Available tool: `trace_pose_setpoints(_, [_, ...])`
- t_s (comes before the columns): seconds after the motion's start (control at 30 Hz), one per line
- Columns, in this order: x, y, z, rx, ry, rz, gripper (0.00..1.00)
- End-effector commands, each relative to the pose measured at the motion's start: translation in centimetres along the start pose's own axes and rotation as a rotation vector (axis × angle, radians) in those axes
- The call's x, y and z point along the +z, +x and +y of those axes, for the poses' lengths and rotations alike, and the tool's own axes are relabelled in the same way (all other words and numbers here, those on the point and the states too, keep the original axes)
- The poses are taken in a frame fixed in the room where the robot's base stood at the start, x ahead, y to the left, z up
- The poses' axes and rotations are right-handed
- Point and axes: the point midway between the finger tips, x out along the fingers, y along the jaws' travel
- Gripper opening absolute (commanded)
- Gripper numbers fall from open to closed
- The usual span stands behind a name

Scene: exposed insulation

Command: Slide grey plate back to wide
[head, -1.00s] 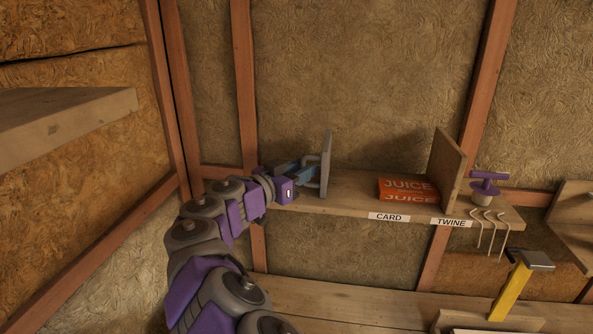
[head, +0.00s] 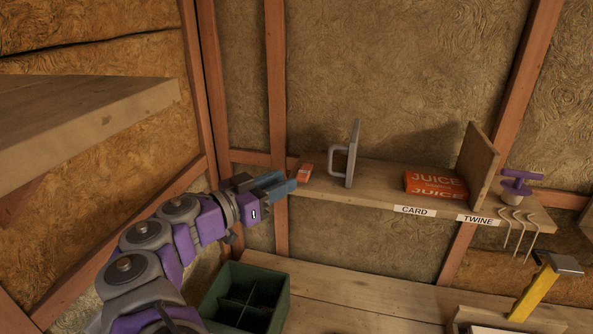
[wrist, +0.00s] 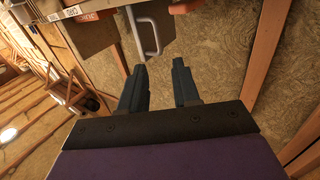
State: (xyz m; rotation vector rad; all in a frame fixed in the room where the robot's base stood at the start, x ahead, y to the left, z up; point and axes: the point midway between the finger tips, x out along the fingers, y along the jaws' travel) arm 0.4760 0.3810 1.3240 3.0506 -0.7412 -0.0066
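The grey plate (head: 354,154) stands upright across the wooden shelf, with a pale handle (head: 338,160) on its left face. In the wrist view the handle (wrist: 149,36) shows ahead of the fingers, apart from them. My gripper (head: 282,185) is left of the plate, off the shelf's left end. In the wrist view my gripper (wrist: 163,84) has its two dark fingers spread with nothing between them. A small orange block (head: 305,172) lies at the shelf's left end, between my gripper and the plate.
An orange juice box (head: 436,186) lies right of the plate, before a fixed wooden divider (head: 479,157). Labels CARD (head: 415,210) and TWINE (head: 478,219) are on the shelf edge. A green divided crate (head: 282,306) stands below. Another shelf (head: 90,105) juts out at upper left.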

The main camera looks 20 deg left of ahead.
Motion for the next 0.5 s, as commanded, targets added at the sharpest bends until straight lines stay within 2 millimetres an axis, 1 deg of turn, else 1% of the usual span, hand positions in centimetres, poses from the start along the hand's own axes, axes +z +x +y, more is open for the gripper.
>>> trace_pose_setpoints(0.03, [-0.1,-0.8,-0.1,-0.002,0.001,0.0,0.31])
trace_pose_setpoints(0.2, [0.0,-2.2,0.0,0.0,0.002,-0.001,0.31])
trace_pose_setpoints(0.5, [0.0,-2.5,0.0,0.0,0.002,0.0,0.31])
